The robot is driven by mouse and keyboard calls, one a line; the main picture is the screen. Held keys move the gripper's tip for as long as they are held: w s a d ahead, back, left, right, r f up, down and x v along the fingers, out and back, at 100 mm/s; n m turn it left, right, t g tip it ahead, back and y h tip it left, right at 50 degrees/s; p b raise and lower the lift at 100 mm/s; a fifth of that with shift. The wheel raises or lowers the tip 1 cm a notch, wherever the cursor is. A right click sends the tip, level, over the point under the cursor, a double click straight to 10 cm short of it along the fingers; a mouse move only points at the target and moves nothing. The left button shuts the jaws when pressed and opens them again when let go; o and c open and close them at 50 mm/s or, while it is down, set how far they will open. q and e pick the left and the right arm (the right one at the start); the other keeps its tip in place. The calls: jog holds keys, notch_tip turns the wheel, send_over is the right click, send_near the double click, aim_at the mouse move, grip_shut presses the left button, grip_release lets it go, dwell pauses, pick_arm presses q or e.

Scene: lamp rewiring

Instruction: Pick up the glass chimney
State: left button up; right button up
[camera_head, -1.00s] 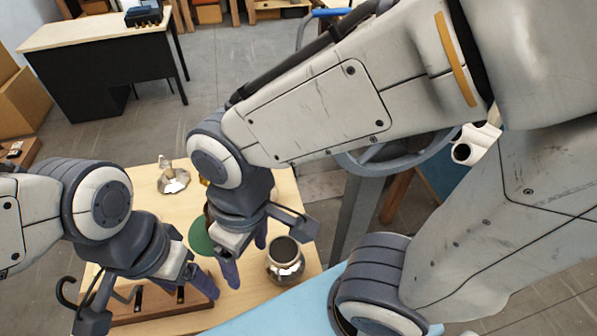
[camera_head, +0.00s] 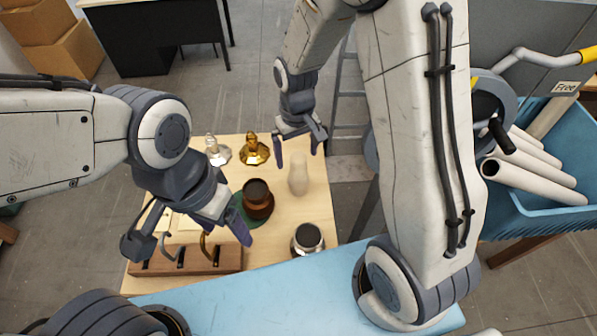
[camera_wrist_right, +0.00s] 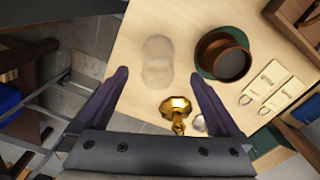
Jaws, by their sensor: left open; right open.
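The glass chimney (camera_head: 298,175) is a pale, see-through, bulging tube standing on the wooden table. In the right wrist view the chimney (camera_wrist_right: 157,62) is a faint shape beyond and between my fingertips. My right gripper (camera_head: 296,154) is open and empty at the chimney's far side; it also shows in the right wrist view (camera_wrist_right: 159,76) with both fingers apart. I see no clear contact. My left gripper (camera_head: 226,222) is open near the brown pot and the wooden rack, with part of it hidden by its own wrist.
A gold fitting (camera_head: 254,150) and a silver one (camera_head: 217,151) stand behind. A dark-topped metal jar (camera_head: 307,239) is in front. A wooden rack (camera_head: 190,262) lies at front left.

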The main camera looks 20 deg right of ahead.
aim_at(298, 175)
jog(key=shift+s+d+f+p, duration=0.1)
jog(key=shift+f+p, duration=0.2)
jog(key=shift+f, duration=0.25)
notch_tip(298, 175, down, 3)
jog(key=shift+d+f+p, duration=0.1)
jog(key=shift+f+p, duration=0.1)
jog(key=shift+p, duration=0.4)
jog(key=shift+f, duration=0.5)
jog(key=c, duration=1.4)
